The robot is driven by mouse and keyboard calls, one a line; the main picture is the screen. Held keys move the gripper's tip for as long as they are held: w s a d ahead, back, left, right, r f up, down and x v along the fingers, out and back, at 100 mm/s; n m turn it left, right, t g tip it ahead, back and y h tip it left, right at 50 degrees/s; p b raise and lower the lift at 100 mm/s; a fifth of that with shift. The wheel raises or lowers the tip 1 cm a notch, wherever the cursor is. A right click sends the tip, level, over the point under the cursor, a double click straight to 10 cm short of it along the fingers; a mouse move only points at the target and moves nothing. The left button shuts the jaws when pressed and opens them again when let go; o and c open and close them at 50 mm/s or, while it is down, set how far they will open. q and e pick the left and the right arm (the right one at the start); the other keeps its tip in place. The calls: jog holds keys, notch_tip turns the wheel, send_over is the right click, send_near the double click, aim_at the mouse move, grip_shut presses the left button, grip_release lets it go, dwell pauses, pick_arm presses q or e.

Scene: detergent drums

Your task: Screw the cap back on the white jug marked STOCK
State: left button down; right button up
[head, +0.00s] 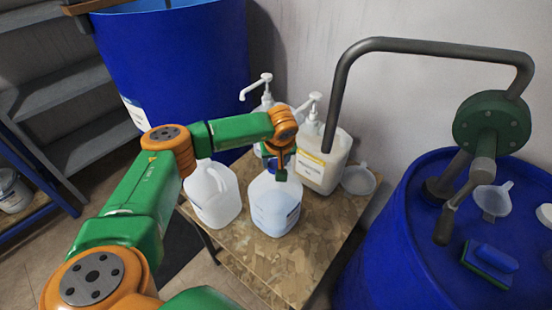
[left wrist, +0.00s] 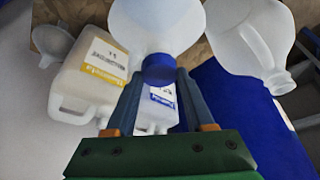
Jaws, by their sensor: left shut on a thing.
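A white jug (head: 273,208) with a pale label stands upright on the wooden table; I cannot read its lettering. My left gripper (head: 281,174) points down over its top. In the left wrist view the left gripper (left wrist: 160,75) is shut on a blue cap (left wrist: 158,68). The cap lies in line with the mouth of the white jug (left wrist: 160,25). I cannot tell whether the cap is seated on the neck or just above it. The cap is mostly hidden in the head view. My right gripper is not in view.
An open white jug (head: 213,200) stands left of it. Pump bottles (head: 322,168) stand close behind, with a funnel (head: 358,180) at right. A blue drum (head: 400,250) with a hand pump (head: 490,125) stands right. The table front (head: 265,262) is clear.

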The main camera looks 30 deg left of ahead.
pick_arm(q)
jog(key=shift+f, duration=0.1)
jog(key=m, duration=0.1)
jog(key=m+h, duration=0.1)
jog(key=m, duration=0.1)
jog(key=shift+s+a+t, duration=0.15)
jog(key=shift+t, duration=0.15)
jog(key=m+h, duration=0.1)
jog(key=m, duration=0.1)
jog(key=shift+m, duration=0.3)
jog(key=shift+c, duration=2.3)
grip_release()
